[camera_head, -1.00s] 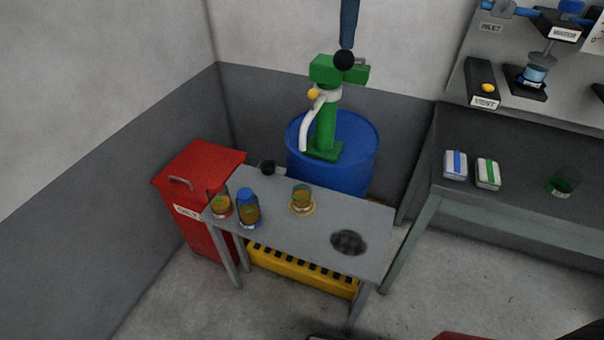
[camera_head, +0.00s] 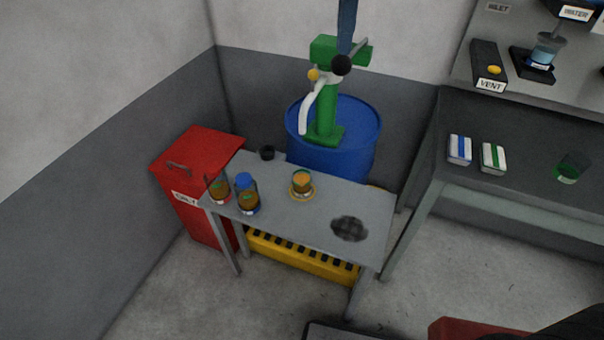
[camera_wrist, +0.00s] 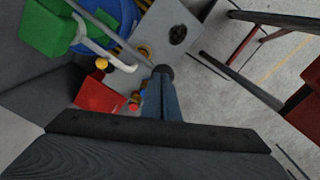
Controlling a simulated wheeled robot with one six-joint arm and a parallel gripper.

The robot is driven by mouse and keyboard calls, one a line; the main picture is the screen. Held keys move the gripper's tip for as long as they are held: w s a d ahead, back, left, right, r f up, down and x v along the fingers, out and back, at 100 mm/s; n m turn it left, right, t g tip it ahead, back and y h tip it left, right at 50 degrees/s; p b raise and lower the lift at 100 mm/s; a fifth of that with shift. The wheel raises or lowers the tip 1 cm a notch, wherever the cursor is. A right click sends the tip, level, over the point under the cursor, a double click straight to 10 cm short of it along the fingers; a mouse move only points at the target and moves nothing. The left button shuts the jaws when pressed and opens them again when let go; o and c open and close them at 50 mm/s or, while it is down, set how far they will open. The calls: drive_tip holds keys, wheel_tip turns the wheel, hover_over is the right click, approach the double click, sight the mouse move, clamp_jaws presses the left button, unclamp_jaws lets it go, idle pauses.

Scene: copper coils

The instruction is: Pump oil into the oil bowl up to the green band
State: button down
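The oil bowl (camera_head: 302,190) is a small clear vessel of amber oil with a green mark, on a yellow ring on the grey table. It also shows in the wrist view (camera_wrist: 145,50). The oil's exact level against the band is too small to tell. A green hand pump (camera_head: 325,95) stands on a blue drum (camera_head: 352,160); its white spout (camera_head: 308,108) points down toward the bowl. My gripper (camera_head: 342,60) has its blue fingers together at the pump lever's black knob (camera_head: 341,66). The knob also shows at the fingertips in the wrist view (camera_wrist: 165,72).
Two jars with amber contents (camera_head: 247,198) (camera_head: 218,190) stand at the table's left. A dark round patch (camera_head: 350,229) marks its right. A red bin (camera_head: 192,165) stands left, and a bench (camera_head: 455,115) with several items right.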

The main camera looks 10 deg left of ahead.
drive_tip(key=shift+s+f+b, duration=0.2)
drive_tip(key=shift+f+b, duration=0.1)
drive_tip(key=shift+f, duration=0.55)
drive_tip(key=shift+s+f+b, duration=0.2)
drive_tip(key=shift+f+b, duration=0.1)
drive_tip(key=shift+f, duration=0.5)
wheel_tip(320, 180, down, 6)
drive_tip(key=shift+w+r+b, duration=0.1)
drive_tip(key=shift+b, duration=1.05)
wheel_tip(320, 180, up, 18)
drive_tip(key=w+p, duration=0.2)
drive_tip(key=p, duration=1.3)
drive_tip(key=shift+d, duration=0.1)
